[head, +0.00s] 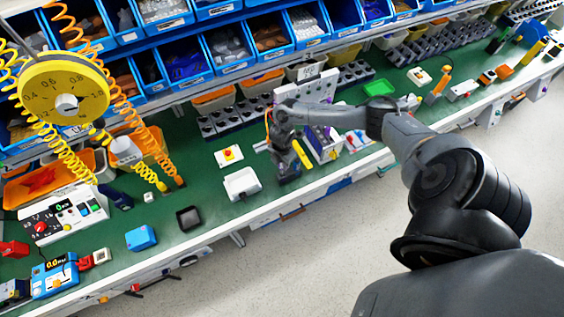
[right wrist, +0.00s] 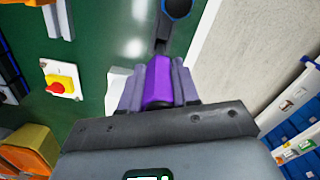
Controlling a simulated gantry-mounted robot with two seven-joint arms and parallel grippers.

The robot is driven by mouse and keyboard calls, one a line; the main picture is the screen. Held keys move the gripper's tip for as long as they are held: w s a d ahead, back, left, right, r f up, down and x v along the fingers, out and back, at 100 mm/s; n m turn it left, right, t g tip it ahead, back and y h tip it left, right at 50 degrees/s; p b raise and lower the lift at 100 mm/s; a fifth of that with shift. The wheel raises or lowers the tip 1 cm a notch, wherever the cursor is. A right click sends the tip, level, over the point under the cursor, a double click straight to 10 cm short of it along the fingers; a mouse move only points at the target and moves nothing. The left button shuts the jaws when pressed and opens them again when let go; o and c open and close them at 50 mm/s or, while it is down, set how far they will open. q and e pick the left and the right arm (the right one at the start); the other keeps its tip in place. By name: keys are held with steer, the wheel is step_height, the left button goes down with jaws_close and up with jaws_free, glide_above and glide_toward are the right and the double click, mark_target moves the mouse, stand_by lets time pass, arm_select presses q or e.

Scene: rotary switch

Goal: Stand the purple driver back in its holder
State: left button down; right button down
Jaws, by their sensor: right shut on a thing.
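The purple driver (right wrist: 158,80) is between the grey fingers of my right gripper (right wrist: 157,92) in the right wrist view. Its purple handle lies along the fingers, and a dark shaft reaches out beyond them. In the head view my right gripper (head: 287,172) is low over the front part of the green bench, and the driver cannot be made out there. A dark round piece with a blue face (right wrist: 177,7) shows near the shaft's far end; I cannot tell whether they touch. I cannot pick out the driver's holder for sure. My left gripper is not in view.
The front bench edge is near. Blue bins (head: 230,48) line the back.

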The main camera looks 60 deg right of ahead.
mark_target(282, 174)
steer(key=shift+f, duration=0.3)
steer(key=shift+f+b, duration=0.85)
steer(key=shift+f, duration=0.05)
steer(key=shift+f+b, duration=1.05)
steer(key=shift+f, duration=0.3)
steer(key=shift+f+b, duration=0.55)
steer(key=shift+f, duration=0.2)
steer(key=shift+f, duration=0.1)
steer(key=c, duration=0.8)
jaws_free()
steer(key=shift+o, duration=0.2)
